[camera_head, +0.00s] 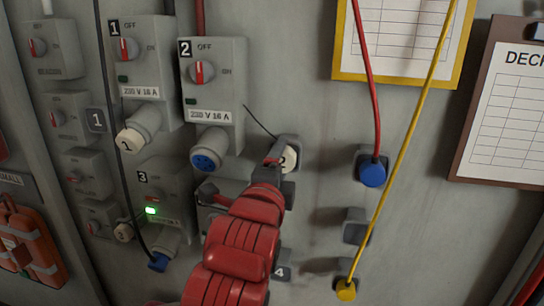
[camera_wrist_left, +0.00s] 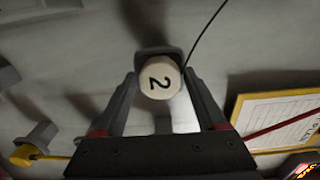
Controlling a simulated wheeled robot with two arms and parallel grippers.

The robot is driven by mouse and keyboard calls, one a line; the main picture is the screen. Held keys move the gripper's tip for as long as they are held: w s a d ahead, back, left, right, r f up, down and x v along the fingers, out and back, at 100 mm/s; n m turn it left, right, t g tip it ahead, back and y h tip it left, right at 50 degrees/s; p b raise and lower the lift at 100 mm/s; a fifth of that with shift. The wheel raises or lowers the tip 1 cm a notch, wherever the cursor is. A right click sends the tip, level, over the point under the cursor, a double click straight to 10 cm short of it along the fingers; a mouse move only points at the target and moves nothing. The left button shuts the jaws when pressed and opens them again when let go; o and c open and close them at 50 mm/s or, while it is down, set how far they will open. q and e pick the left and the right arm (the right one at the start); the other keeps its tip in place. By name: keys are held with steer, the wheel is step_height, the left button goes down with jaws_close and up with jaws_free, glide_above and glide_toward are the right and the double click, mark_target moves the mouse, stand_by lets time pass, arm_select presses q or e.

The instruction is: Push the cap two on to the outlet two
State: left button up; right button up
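Cap two (camera_head: 290,158), a pale round cap marked 2, sits at a dark wall holder, with a thin black cord running up to the left. It also shows in the left wrist view (camera_wrist_left: 159,80). My left gripper (camera_head: 277,155) is at the cap. In the left wrist view its two fingers (camera_wrist_left: 160,84) stand on either side of the cap, with narrow gaps showing, so it looks open. Outlet two (camera_head: 207,152), a grey socket with an uncovered blue face, points down from switch box 2 (camera_head: 212,80), left of the cap. My right gripper is out of view.
Outlet one (camera_head: 139,130) carries a pale cap. Switch box 3 (camera_head: 158,190) has a lit green lamp. A blue plug (camera_head: 372,173) on a red cable and a yellow plug (camera_head: 345,290) on a yellow cable hang to the right. Framed sheets (camera_head: 400,76) are above.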

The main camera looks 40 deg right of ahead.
arm_select(q)
jaws_close()
stand_by(0.3)
steer(key=b+v, duration=0.1)
steer(key=v, duration=0.5)
stand_by(1.0)
steer(key=shift+w+a+f+t+h+p, duration=0.45)
steer(key=shift+w+a+p, duration=0.8)
steer(key=shift+w+a, duration=0.6)
steer(key=shift+w+a+f+t+h+p, duration=0.3)
steer(key=shift+w+a+t+h+p, duration=0.25)
steer(key=shift+w+a+p, duration=0.95)
steer(key=shift+w+a+f+t+h+p, duration=0.45)
steer(key=shift+w+a+p, duration=0.5)
steer(key=shift+w+a, duration=1.15)
steer(key=shift+w+d+r, duration=0.15)
steer(key=shift+w+d, duration=0.2)
